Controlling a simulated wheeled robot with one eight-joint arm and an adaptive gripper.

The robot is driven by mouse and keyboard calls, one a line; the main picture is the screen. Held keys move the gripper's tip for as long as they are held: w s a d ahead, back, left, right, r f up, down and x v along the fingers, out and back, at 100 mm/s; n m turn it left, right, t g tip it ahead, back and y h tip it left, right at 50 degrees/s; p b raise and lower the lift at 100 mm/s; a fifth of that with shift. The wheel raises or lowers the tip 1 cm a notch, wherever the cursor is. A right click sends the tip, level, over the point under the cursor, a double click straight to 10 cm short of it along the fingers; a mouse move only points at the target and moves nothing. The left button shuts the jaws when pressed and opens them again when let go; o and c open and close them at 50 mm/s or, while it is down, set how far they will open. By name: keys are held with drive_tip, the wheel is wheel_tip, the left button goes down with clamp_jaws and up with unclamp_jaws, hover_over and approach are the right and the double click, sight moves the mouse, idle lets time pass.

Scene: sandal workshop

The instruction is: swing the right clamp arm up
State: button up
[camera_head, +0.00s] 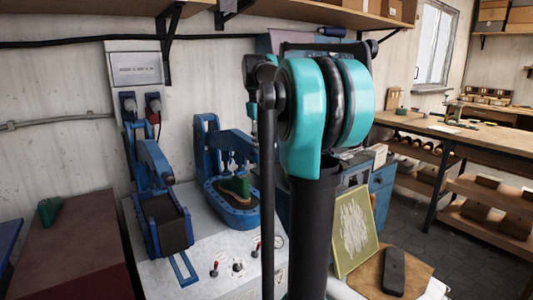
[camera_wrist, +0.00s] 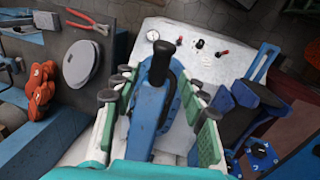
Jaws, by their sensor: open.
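The right clamp arm is a blue lever with a black handle (camera_wrist: 166,58); its blue body (camera_wrist: 150,108) fills the middle of the wrist view. In the head view, the right station (camera_head: 207,135) has a blue frame behind a green and brown sandal form on a blue base (camera_head: 240,215). My teal and black arm hides part of this station's right side.
The left station's blue clamp arm (camera_head: 152,160) slants over a dark pad (camera_head: 175,233). The white machine top (camera_head: 205,268) carries red-tipped levers and a gauge (camera_wrist: 152,35). In the wrist view, pliers (camera_wrist: 88,22), a grey disc (camera_wrist: 81,64) and orange objects (camera_wrist: 40,95) lie to the left.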

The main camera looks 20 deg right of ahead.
drive_tip(key=shift+d+f, duration=0.15)
drive_tip(key=shift+f, duration=0.7)
drive_tip(key=shift+d+f, duration=0.15)
drive_tip(key=shift+f, duration=0.7)
drive_tip(key=shift+c, duration=0.6)
clamp_jaws()
